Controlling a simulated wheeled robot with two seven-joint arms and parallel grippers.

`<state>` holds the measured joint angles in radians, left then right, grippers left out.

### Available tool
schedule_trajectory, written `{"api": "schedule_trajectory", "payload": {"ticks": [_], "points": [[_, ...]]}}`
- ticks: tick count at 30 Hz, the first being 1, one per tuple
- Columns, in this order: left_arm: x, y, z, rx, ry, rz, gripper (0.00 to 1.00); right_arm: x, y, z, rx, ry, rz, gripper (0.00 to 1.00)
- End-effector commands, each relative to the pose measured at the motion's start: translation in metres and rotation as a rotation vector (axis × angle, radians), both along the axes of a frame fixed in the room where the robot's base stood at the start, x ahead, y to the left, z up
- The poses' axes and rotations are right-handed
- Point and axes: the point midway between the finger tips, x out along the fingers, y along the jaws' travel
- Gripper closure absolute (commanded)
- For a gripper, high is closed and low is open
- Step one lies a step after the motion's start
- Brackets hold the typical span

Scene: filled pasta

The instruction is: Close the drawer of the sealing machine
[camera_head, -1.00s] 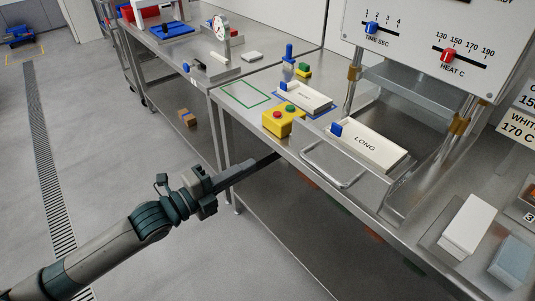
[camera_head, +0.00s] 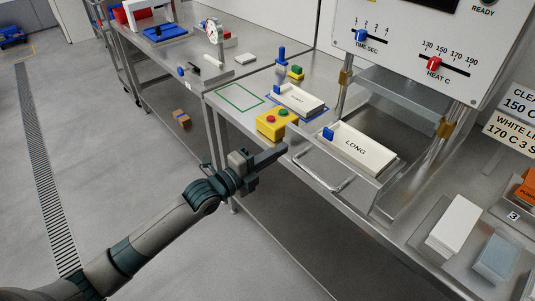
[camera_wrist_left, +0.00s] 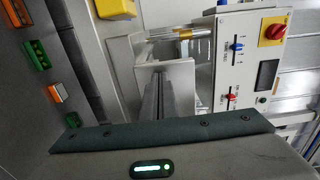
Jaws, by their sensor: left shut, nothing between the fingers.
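The sealing machine (camera_head: 400,45) stands at the right in the head view, its panel carrying a blue and a red slider. Its metal drawer (camera_head: 375,193) is pulled out toward me. A bar handle (camera_head: 343,184) is on its front, and a white block marked LONG (camera_head: 361,149) with a blue knob lies in it. My left gripper (camera_head: 281,151) is shut and empty, near the left end of the drawer front; I cannot tell whether it touches. In the left wrist view, its fingers (camera_wrist_left: 160,98) point toward the machine. My right gripper is not in view.
A yellow box (camera_head: 271,124) with red and green buttons sits left of the drawer. A second white block (camera_head: 300,99) lies behind it on a blue-edged area. White and blue-grey blocks (camera_head: 456,222) lie at the right. Open floor (camera_head: 120,130) is at the left.

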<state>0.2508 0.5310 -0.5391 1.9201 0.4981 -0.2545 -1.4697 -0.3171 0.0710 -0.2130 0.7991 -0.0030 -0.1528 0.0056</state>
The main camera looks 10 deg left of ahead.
Motion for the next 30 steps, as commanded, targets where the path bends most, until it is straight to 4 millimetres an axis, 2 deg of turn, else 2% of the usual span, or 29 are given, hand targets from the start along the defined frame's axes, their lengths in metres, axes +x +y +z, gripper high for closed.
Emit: {"api": "schedule_trajectory", "payload": {"ticks": [6,21,26,29,30], "points": [[0.007,-0.006,0.0,-0.001,-0.001,-0.001,1.0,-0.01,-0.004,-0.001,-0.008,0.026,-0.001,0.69],[0.011,-0.008,0.0,0.001,-0.002,-0.001,1.0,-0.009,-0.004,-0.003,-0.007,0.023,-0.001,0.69],[0.023,-0.017,0.0,-0.001,-0.004,-0.001,1.0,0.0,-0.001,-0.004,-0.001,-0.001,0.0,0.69],[0.035,-0.026,0.0,-0.001,-0.005,-0.002,1.0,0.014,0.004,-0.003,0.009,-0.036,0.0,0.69],[0.042,-0.03,0.0,-0.001,-0.006,-0.001,1.0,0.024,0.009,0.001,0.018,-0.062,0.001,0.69]]}}
